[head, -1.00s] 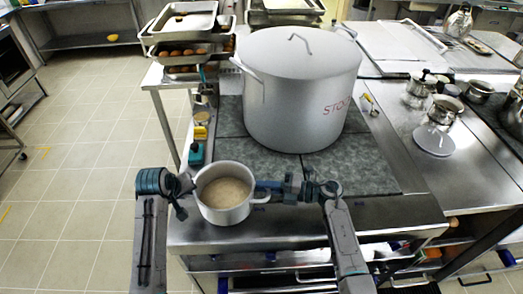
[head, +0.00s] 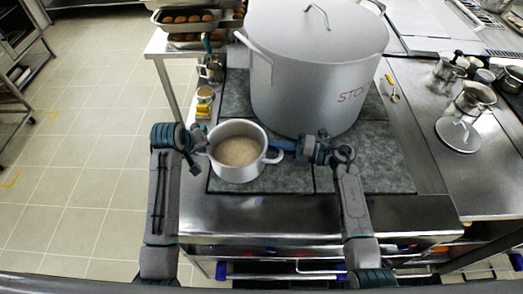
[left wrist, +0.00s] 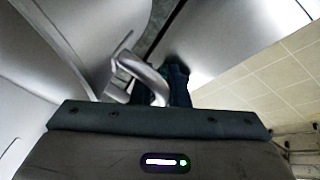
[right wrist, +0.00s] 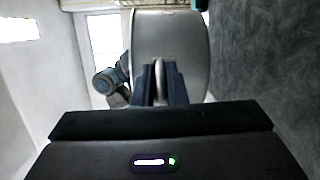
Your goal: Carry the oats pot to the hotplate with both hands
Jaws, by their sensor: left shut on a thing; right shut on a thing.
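The oats pot (head: 236,172), a small silver pot with pale oats inside, is upright between my grippers in the head view. It appears over the front-left part of the dark stone-like hotplate (head: 385,155); I cannot tell whether its base touches. My left gripper (head: 198,146) is shut on its left handle, which also shows in the left wrist view (left wrist: 140,74). My right gripper (head: 286,149) is shut on its right handle. The pot's wall fills the upper middle of the right wrist view (right wrist: 172,48).
A large stockpot (head: 318,75) stands on the hotplate just behind and right of the oats pot. Small jars (head: 205,97) line the left edge. A ladle-like utensil (head: 392,88) and a lid (head: 458,135) lie to the right. The hotplate's front right is clear.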

